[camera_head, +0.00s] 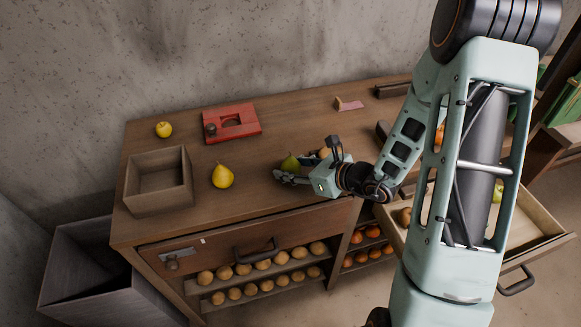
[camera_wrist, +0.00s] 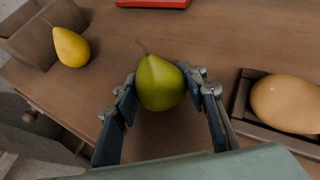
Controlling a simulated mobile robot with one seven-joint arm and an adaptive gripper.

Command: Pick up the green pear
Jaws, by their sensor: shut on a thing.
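The green pear (camera_wrist: 161,84) stands upright between the two fingers of my gripper (camera_wrist: 162,92) in the wrist view, its stem leaning to the upper left. The fingers are closed on its sides. In the head view the green pear (camera_head: 290,164) shows at the tip of my gripper (camera_head: 287,176), over the middle of the wooden counter. I cannot tell whether the pear still touches the counter. Its lower part is hidden.
A yellow pear (camera_head: 222,176) stands left of my gripper, near an empty wooden box (camera_head: 134,188). A yellow apple (camera_head: 164,129) and a red scale-like item (camera_head: 248,113) are behind. A brown potato-like item (camera_wrist: 288,103) lies in a tray close right. An open drawer (camera_head: 540,228) juts out at right.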

